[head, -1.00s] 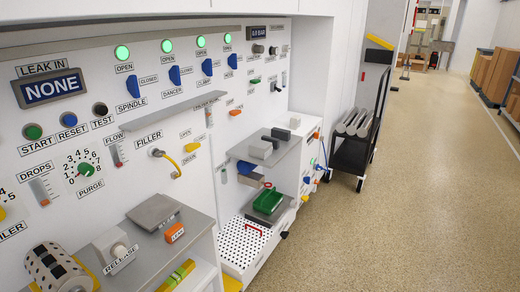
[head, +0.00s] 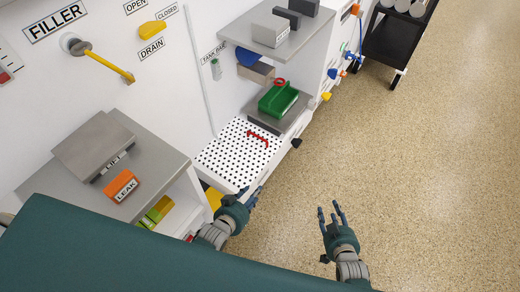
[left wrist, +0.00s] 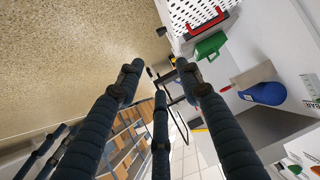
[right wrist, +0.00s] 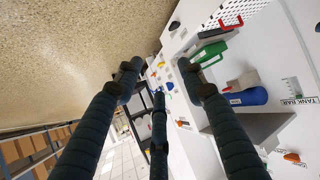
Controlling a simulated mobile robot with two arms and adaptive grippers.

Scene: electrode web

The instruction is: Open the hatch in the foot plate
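The foot plate (head: 225,160) is a white perforated plate low by the wall, in the middle of the head view. A red handle (head: 258,138) lies on its far right part; I see no raised panel. The handle also shows at the top of the left wrist view (left wrist: 208,25) and of the right wrist view (right wrist: 231,22). My left gripper (head: 254,193) is open and empty, near the plate's front right corner in the picture. My right gripper (head: 333,212) is open and empty, over the floor to the right. Neither gripper touches the handle.
A green bin (head: 278,99) stands on a grey shelf just beyond the plate. A grey counter (head: 165,165) with an orange LEAK block (head: 121,186) is at the left. A black cart (head: 395,42) stands at the back right. The speckled floor (head: 420,160) at the right is clear.

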